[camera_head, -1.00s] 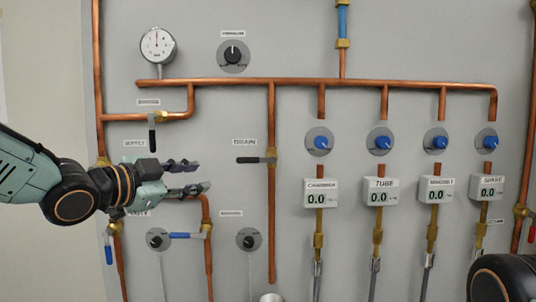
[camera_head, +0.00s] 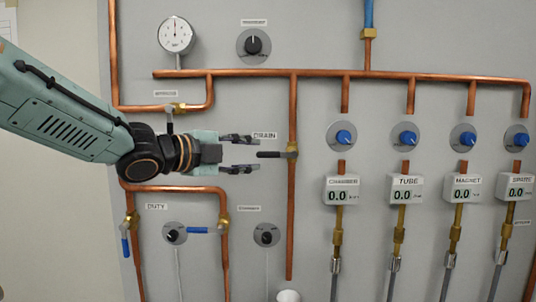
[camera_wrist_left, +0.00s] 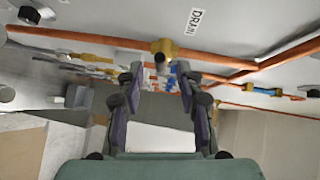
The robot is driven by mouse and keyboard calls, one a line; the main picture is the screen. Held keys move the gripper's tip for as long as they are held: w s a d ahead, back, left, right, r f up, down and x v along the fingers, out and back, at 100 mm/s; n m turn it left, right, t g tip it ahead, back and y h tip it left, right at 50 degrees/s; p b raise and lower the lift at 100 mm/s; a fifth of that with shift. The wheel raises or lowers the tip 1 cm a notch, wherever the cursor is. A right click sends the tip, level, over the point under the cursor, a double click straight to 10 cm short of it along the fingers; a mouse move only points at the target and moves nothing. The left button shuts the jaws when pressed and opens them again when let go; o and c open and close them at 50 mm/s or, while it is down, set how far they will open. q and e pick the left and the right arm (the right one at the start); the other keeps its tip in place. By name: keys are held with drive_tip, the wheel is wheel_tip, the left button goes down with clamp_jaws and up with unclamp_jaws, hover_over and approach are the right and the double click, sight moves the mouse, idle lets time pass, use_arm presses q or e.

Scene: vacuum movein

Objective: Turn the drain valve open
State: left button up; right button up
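The drain valve (camera_head: 291,150) is a brass body on a vertical copper pipe, below the DRAIN label (camera_head: 265,135). Its dark lever handle (camera_head: 270,155) points left, level. My left gripper (camera_head: 256,154) is open with its two fingers pointing right, just left of the lever's free end; contact cannot be told. In the left wrist view, the open fingers (camera_wrist_left: 160,92) frame the brass valve body (camera_wrist_left: 164,47) ahead, with the DRAIN label (camera_wrist_left: 195,20) above. My right gripper is not in view.
A copper manifold pipe (camera_head: 330,73) runs across the panel. Several blue knobs (camera_head: 343,136) and digital readouts (camera_head: 341,190) are to the right. A white cup-like object (camera_head: 288,296) is at the bottom.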

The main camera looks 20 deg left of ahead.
sight(265, 154)
use_arm(q)
drive_tip(key=x, duration=0.4)
drive_tip(key=d+p+x, duration=0.1)
drive_tip(key=x, duration=0.1)
drive_tip(key=shift+s+d, duration=0.1)
drive_tip(key=shift+s, duration=0.05)
drive_tip(key=shift+a, duration=0.3)
drive_tip(key=shift+s+a, duration=0.25)
drive_tip(key=shift+a, duration=0.2)
drive_tip(key=shift+c, duration=0.2)
drive_tip(key=shift+d+r, duration=0.1)
drive_tip(key=shift+d, duration=0.25)
drive_tip(key=c, duration=0.3)
drive_tip(key=shift+w+d, duration=0.25)
drive_tip(key=shift+d, duration=0.1)
drive_tip(key=c, duration=0.3)
drive_tip(key=shift+a, duration=0.25)
clamp_jaws()
